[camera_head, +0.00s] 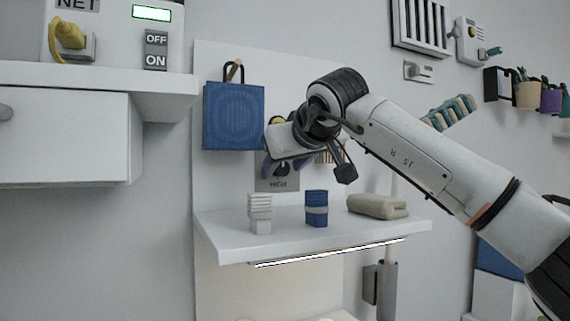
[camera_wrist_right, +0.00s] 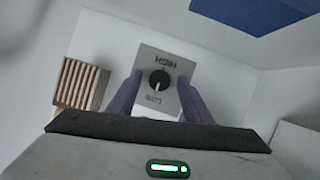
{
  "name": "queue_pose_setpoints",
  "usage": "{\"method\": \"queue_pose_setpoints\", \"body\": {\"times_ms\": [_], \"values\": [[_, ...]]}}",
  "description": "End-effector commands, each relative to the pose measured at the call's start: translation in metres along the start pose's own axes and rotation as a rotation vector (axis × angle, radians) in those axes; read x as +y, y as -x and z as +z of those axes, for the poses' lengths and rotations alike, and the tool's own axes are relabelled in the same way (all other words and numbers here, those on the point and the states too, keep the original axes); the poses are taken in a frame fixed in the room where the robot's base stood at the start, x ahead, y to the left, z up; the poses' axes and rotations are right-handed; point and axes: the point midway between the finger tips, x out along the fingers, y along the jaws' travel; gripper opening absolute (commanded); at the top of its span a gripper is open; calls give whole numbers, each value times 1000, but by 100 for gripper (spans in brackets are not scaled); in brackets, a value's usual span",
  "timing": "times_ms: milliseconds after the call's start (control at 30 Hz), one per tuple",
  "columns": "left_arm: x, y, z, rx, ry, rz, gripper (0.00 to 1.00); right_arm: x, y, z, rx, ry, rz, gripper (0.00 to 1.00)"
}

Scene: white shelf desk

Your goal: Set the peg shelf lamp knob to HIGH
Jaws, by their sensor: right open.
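The lamp knob (camera_wrist_right: 159,81) is black and round with a white pointer line, on a grey plate (camera_wrist_right: 147,62). In the right wrist view the HIGH label is above the knob and upside down. The pointer line points down, away from HIGH, toward another label that is hard to read. In the head view the plate (camera_head: 278,184) shows HIGH at its lower edge; my right gripper (camera_head: 272,168) hides the knob. My right gripper's purple fingers (camera_wrist_right: 160,76) are open, one on each side of the knob, with nothing between them gripped. My left gripper is out of view.
The peg shelf (camera_head: 350,228) holds a white ribbed block (camera_head: 260,212), a blue banded item (camera_head: 316,208) and a beige bundle (camera_head: 378,206). A lit strip (camera_head: 330,252) runs under it. A blue bag (camera_head: 233,115) hangs left of my gripper. A slatted wooden block (camera_wrist_right: 78,84) stands beside the plate.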

Motion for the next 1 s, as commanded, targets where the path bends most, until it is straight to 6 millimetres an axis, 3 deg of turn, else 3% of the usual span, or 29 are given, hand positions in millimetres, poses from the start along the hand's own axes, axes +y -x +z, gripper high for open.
{"method": "queue_pose_setpoints", "body": {"times_ms": [133, 367, 667, 833, 1000], "values": [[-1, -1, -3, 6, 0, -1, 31, 0, 0, 0, 0, 0, 0, 44], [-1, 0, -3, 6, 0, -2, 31, 0, 0, 0, 0, -1, 0, 5], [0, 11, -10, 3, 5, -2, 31, 2, 2, -4, -1, -36, -15, 5], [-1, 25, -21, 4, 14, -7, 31, 4, 3, -6, -7, -118, -48, 5], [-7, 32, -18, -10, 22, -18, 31, 5, 2, -4, -13, -234, -98, 5]]}}
